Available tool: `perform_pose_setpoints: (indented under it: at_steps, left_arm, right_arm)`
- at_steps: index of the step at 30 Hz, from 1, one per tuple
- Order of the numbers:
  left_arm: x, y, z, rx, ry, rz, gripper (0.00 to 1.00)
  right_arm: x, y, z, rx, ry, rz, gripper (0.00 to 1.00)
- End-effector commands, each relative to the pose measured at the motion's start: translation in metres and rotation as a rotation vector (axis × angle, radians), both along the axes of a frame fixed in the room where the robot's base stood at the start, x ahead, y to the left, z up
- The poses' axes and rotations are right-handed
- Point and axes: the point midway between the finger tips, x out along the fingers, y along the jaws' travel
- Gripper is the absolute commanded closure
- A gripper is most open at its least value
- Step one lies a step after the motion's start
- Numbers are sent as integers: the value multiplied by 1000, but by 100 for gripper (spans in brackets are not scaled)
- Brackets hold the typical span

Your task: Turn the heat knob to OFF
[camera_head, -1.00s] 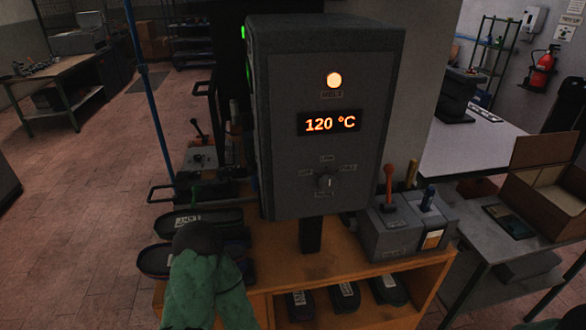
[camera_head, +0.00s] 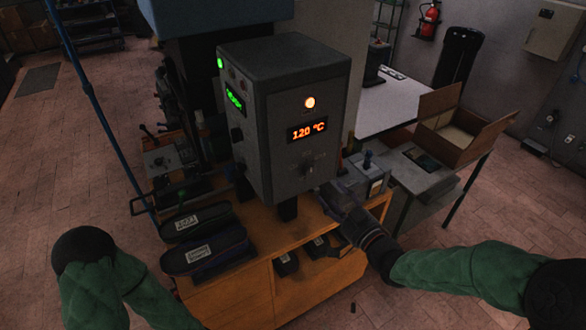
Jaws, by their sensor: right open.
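The heat knob (camera_head: 305,168) is a small dark dial low on the front of the grey control box (camera_head: 270,170). Its pointer and printed labels are too small to read now. Above it, the display (camera_head: 307,131) reads 120 °C in orange and a round lamp (camera_head: 310,103) is lit. My right gripper (camera_head: 335,197) is open, below and to the right of the knob and apart from it, in front of the grey lever block. My left arm shows at the lower left, but its gripper is out of view.
A grey block with levers (camera_head: 372,182) stands right of the box on the wooden bench (camera_head: 240,275). A side table with an open cardboard box (camera_head: 455,125) is at the right. A blue pole (camera_head: 95,110) rises at the left.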

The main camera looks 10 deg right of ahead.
Motion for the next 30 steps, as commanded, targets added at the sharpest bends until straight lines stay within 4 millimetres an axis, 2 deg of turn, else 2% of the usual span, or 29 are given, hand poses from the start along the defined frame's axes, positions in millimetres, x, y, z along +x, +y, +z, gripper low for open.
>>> perform_pose_setpoints:
  at_steps: [2, 8, 21, 30]
  left_arm:
    - [0, 0, 3, 0, 0, -1, 60]
    - [0, 0, 2, 0, 1, -1, 60]
    - [0, 0, 6, 0, 0, -1, 60]
    - [0, 0, 7, 0, 0, 0, 60]
  right_arm:
    - [0, 0, 7, -2, -13, 2, 39]
    - [17, 7, 6, -1, -14, 6, 39]
    - [85, 32, 7, -2, -14, 4, 39]
    - [101, 37, 7, -2, -13, 2, 39]
